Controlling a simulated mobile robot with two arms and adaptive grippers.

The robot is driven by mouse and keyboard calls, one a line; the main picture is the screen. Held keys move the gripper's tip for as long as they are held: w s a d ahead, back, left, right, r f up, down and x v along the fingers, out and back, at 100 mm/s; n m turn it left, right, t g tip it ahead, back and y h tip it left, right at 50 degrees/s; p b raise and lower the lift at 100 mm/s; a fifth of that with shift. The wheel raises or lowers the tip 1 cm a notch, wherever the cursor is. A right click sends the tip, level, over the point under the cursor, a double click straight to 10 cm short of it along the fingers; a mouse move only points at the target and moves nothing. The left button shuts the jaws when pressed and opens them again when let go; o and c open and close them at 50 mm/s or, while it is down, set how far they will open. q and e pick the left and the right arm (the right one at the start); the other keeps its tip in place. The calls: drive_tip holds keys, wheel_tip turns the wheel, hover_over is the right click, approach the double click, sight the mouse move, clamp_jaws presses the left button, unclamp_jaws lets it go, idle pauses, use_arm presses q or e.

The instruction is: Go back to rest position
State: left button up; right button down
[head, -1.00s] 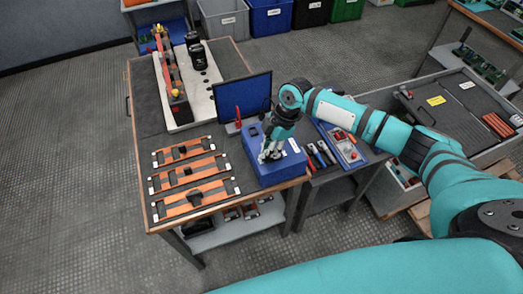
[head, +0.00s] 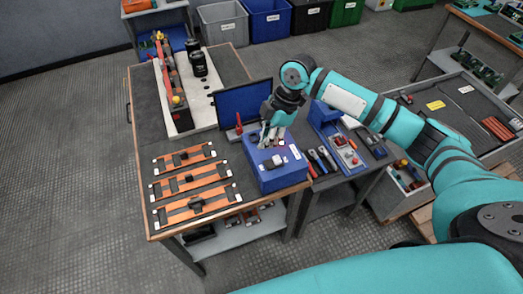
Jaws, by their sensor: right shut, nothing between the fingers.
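My right arm reaches in from the right of the head view. Its gripper (head: 271,136) points down and is shut with nothing in it, over the back part of a blue box (head: 284,179) on the workbench. From this angle I cannot tell how far it is above the box. A small black and white item (head: 273,161) is on top of the box, in front of the fingers. My left gripper is not in view.
The workbench (head: 140,113) holds several copper bar assemblies (head: 186,181), a monitor (head: 244,104) and a white panel (head: 203,105) with a red part and black fittings. A blue tool tray (head: 338,140) stands right of the box. Open floor (head: 70,180) lies to the left.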

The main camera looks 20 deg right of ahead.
drive_tip(key=shift+r, duration=0.45)
